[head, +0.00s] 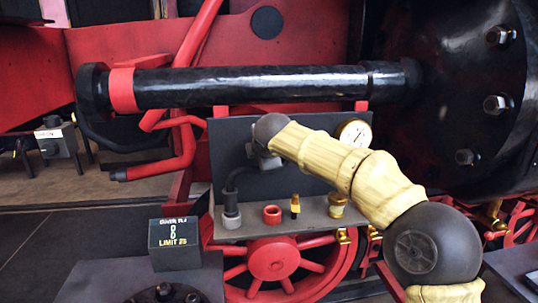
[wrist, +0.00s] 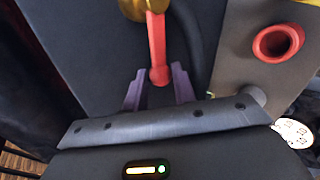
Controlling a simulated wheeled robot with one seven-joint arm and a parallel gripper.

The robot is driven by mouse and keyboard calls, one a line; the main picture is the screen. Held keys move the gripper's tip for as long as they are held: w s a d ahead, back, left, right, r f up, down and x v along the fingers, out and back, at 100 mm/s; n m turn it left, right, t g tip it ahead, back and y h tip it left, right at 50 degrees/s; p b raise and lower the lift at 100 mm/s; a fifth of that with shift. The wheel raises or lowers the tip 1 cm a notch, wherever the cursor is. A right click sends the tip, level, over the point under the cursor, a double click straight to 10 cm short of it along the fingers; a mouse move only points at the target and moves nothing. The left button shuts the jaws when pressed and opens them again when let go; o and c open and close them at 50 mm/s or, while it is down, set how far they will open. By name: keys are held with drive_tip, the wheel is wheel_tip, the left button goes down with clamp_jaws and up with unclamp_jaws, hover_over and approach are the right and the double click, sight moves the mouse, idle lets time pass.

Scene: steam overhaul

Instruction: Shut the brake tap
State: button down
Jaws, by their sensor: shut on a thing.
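The brake tap shows in the wrist view as a brass body (wrist: 146,8) at the top edge with a straight red lever (wrist: 157,45) running down from it. My gripper (wrist: 159,74) has its two purple fingers on either side of the lever's rounded lower end and is shut on it. In the head view my arm reaches in from the lower right to a dark panel (head: 225,150). There the tap is hidden behind my wrist, and the fingers cannot be made out.
A shelf (head: 260,228) below the panel holds a red ring (head: 272,215), a small brass-and-black fitting (head: 295,206) and a brass fitting (head: 337,205). A round gauge (head: 354,133) sits beside my forearm. A thick black pipe (head: 260,86) runs above. A display box (head: 178,243) stands front left.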

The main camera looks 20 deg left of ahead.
drive_tip(key=shift+r, duration=0.1)
idle(0.3)
drive_tip(key=c, duration=1.1)
unclamp_jaws()
drive_tip(key=shift+c, duration=0.2)
drive_tip(key=b+v, duration=0.3)
drive_tip(key=v, duration=1.4)
drive_tip(key=shift+s+b, duration=0.2)
drive_tip(key=shift+b, duration=0.15)
drive_tip(key=shift+d, duration=0.1)
